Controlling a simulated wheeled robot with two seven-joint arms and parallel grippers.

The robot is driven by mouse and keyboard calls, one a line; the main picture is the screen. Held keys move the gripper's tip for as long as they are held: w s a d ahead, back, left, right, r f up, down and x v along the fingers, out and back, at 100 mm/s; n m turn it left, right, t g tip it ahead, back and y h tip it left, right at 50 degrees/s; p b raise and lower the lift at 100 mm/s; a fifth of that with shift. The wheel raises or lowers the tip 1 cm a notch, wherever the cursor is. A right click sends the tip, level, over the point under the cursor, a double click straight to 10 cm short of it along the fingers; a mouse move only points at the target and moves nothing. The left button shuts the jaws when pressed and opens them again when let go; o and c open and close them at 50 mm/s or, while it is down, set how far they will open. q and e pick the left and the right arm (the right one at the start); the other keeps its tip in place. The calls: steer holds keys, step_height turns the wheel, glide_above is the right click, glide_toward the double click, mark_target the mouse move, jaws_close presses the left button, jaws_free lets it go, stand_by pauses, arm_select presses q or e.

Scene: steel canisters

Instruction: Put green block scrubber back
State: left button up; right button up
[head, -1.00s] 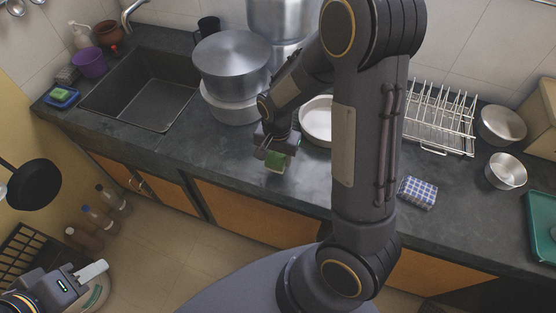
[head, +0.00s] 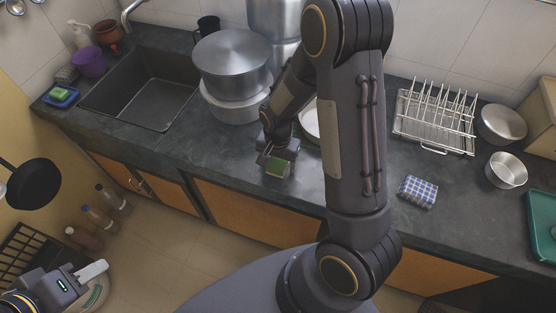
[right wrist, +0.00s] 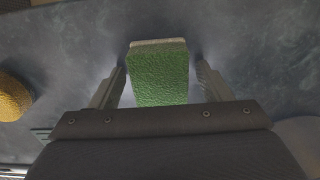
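The green block scrubber (head: 277,167) is on the dark counter near its front edge, with a rough green face and a pale far edge. In the right wrist view the scrubber (right wrist: 159,77) lies between the two fingers of my right gripper (right wrist: 160,72). Narrow gaps appear on both sides, so the fingers look open around it. In the head view my right gripper (head: 277,155) is low over the scrubber. My left gripper (head: 88,279) is at the lower left, away from the counter; its fingers are not clear.
A blue dish with a green sponge (head: 60,95) sits left of the sink (head: 140,98). Steel pots (head: 232,65) stand behind my right gripper.

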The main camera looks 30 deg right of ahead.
mark_target(278, 160)
steer(key=shift+r, duration=0.1)
step_height(278, 160, up, 11)
steer(key=s+a+r+n+t+y, duration=0.2)
steer(key=s+r+n, duration=0.2)
steer(key=s+r, duration=0.2)
steer(key=s+a+r+n+t+y, duration=0.1)
steer(key=s+a+r+n+t, duration=0.1)
steer(key=s+r, duration=0.4)
steer(key=s+n+t, duration=0.1)
steer(key=s+n, duration=0.1)
steer(key=s, duration=0.2)
steer(key=shift+s+t+y+p, duration=0.3)
steer(key=shift+s+y, duration=0.05)
steer(key=shift+y, duration=0.05)
steer(key=shift+r, duration=0.1)
